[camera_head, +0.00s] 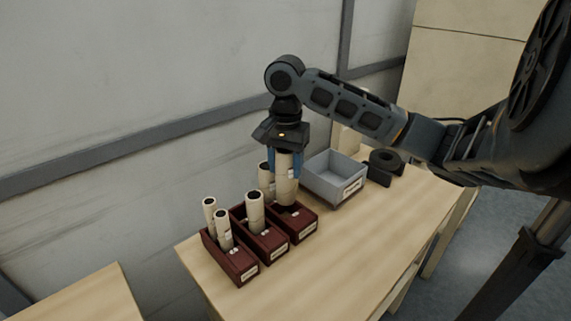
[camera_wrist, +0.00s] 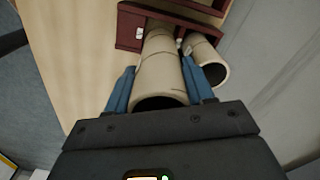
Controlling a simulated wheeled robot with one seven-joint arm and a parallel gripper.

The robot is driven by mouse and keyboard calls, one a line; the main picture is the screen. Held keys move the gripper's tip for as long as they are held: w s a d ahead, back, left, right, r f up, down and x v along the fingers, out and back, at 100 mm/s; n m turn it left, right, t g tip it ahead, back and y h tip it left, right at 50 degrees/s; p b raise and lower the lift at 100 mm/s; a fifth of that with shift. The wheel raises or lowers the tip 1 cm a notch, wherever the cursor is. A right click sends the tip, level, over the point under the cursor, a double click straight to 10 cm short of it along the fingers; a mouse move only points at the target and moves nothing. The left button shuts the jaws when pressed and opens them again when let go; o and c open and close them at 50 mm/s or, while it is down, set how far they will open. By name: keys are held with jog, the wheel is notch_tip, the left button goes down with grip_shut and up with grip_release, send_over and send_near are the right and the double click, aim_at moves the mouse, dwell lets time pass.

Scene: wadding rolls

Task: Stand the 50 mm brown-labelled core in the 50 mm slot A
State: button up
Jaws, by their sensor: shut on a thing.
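My gripper (camera_head: 285,164) points down with its blue fingers shut on a cream core (camera_head: 286,187). In the wrist view the fingers (camera_wrist: 157,70) clasp this core (camera_wrist: 160,78) on both sides. The core is upright, its lower end at the rightmost dark red slot box (camera_head: 306,229); I cannot tell whether it rests on the bottom. A darker brown area shows near its lower end. Another cream core (camera_head: 265,182) stands close behind and left of it, and shows at right in the wrist view (camera_wrist: 207,58). The box labels are too small to read.
The middle red box (camera_head: 270,247) holds a core (camera_head: 254,212). The left red box (camera_head: 236,268) holds two thinner cores (camera_head: 223,232). A grey bin (camera_head: 335,185) and a dark roll (camera_head: 385,161) lie to the right. The table front (camera_head: 350,240) is clear.

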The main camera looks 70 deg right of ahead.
aim_at(286, 187)
jog(key=shift+f+b, duration=1.55)
jog(key=shift+f, duration=1.9)
jog(key=o, duration=1.1)
notch_tip(286, 187, up, 8)
jog(key=shift+f+p, duration=0.1)
jog(key=shift+p, duration=0.6)
